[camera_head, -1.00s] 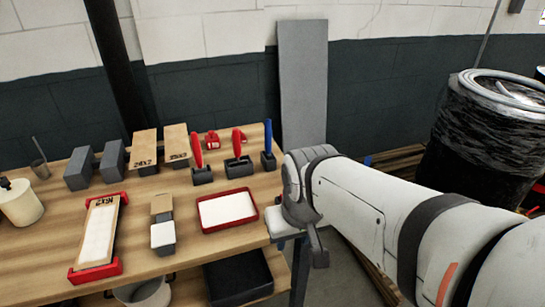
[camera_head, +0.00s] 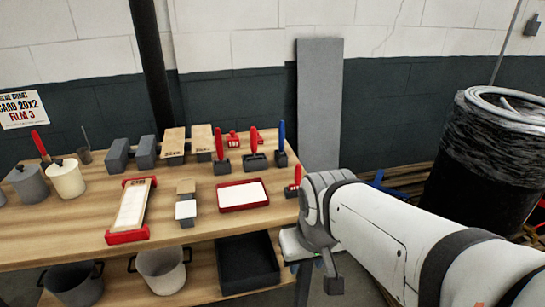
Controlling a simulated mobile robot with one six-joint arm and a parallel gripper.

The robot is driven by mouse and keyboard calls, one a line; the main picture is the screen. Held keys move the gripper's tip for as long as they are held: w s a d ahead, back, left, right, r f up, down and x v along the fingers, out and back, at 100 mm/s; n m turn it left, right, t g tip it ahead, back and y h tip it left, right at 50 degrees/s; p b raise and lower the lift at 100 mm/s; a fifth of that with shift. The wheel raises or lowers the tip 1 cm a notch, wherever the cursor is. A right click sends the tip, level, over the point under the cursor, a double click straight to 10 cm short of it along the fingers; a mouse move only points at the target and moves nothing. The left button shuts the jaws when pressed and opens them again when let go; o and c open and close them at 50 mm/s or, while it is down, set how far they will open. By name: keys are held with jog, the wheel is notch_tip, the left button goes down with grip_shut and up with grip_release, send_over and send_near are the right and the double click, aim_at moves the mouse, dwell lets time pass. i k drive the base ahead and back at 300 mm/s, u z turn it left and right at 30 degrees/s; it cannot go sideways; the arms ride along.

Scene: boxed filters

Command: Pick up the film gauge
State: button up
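Small red blocks with pale markings (camera_head: 233,139) stand at the back of the wooden table, behind the upright red handles; they may be film gauges, but the markings are too small to read. My gripper (camera_head: 312,262) hangs at the table's right front corner, in front of the edge and well apart from the red blocks. My wrist covers much of it, and I cannot see its fingertips clearly or anything held in it.
Upright red (camera_head: 219,144) and blue (camera_head: 281,138) handles stand in grey holders. A red-rimmed tray (camera_head: 242,208), a red-ended board (camera_head: 129,236) and grey blocks (camera_head: 117,156) share the wooden table (camera_head: 60,238). A wrapped drum (camera_head: 489,150) stands right. A wall sign (camera_head: 22,105) reads "FILM 3".

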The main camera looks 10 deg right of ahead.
aim_at(298, 168)
jog(key=u, duration=0.1)
jog(key=i, duration=0.9)
jog(key=z, duration=0.1)
